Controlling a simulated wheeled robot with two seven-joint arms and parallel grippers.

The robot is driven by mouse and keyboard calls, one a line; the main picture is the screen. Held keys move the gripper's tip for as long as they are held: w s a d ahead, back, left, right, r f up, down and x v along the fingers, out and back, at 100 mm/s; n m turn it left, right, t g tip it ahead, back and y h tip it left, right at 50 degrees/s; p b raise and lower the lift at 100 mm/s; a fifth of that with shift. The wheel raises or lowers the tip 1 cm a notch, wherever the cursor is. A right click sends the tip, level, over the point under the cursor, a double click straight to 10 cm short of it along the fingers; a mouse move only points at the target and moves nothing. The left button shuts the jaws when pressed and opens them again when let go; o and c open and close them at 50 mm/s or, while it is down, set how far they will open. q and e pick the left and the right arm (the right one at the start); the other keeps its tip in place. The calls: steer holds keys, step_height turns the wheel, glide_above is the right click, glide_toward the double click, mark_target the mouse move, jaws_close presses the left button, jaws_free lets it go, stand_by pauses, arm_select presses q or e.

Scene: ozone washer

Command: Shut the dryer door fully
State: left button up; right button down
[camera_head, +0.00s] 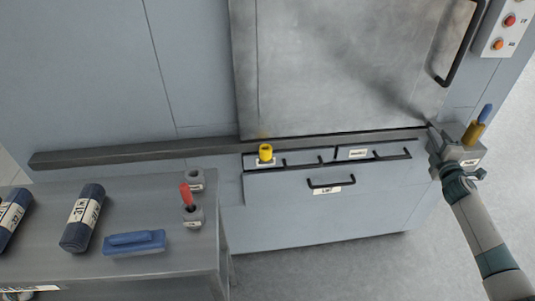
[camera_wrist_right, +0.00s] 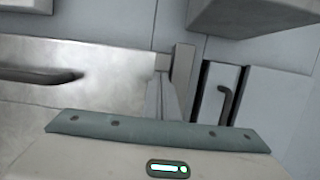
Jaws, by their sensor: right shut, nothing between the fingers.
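The dryer door (camera_head: 340,70) is a large grey metal panel at the top centre of the head view, with a black bar handle (camera_head: 462,45) on its right side. It looks closed or nearly so; I cannot tell whether it is fully flush. My right gripper (camera_head: 434,132) is shut and empty by the door's lower right corner. Whether it touches the door is unclear. In the right wrist view the shut fingers (camera_wrist_right: 168,98) point at the machine front, with the metal panel (camera_wrist_right: 110,70) to their left. My left gripper is out of view.
A grey holder block (camera_head: 462,150) with a yellow-and-blue tool (camera_head: 479,122) is close to my right wrist. Under the door are a yellow knob (camera_head: 265,152) and a drawer (camera_head: 325,205). A side table (camera_head: 180,262) with blue rolls stands at left; floor between is clear.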

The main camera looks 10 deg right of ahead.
steer(key=shift+d+r, duration=0.2)
steer(key=shift+d, duration=0.25)
